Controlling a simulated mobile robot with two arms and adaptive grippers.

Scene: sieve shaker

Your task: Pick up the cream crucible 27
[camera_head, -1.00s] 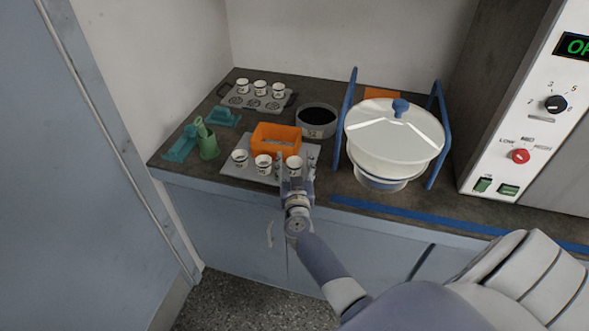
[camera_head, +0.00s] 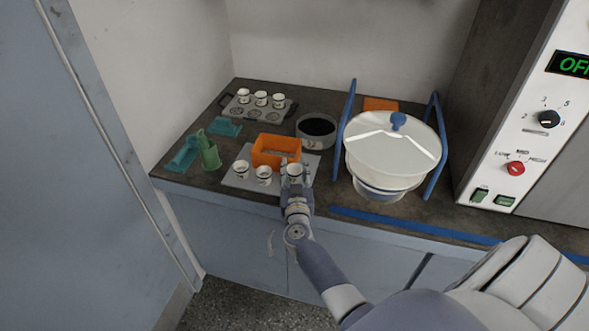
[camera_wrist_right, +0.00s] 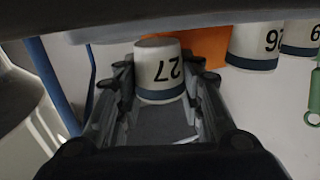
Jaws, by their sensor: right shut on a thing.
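The cream crucible 27 (camera_head: 294,170) stands at the right end of the front row of crucibles on the grey tray (camera_head: 237,180). In the right wrist view the crucible (camera_wrist_right: 158,72) shows its dark "27" and blue-grey band, upside down in the picture. My right gripper (camera_head: 294,180) is at the tray's front edge. In the wrist view its fingers (camera_wrist_right: 160,88) are closed on both sides of the crucible. I cannot tell whether the crucible has left the tray. My left gripper is not in view.
Two crucibles, 26 (camera_wrist_right: 255,45) among them, stand left of it in the head view. An orange box (camera_head: 275,150) is close behind.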

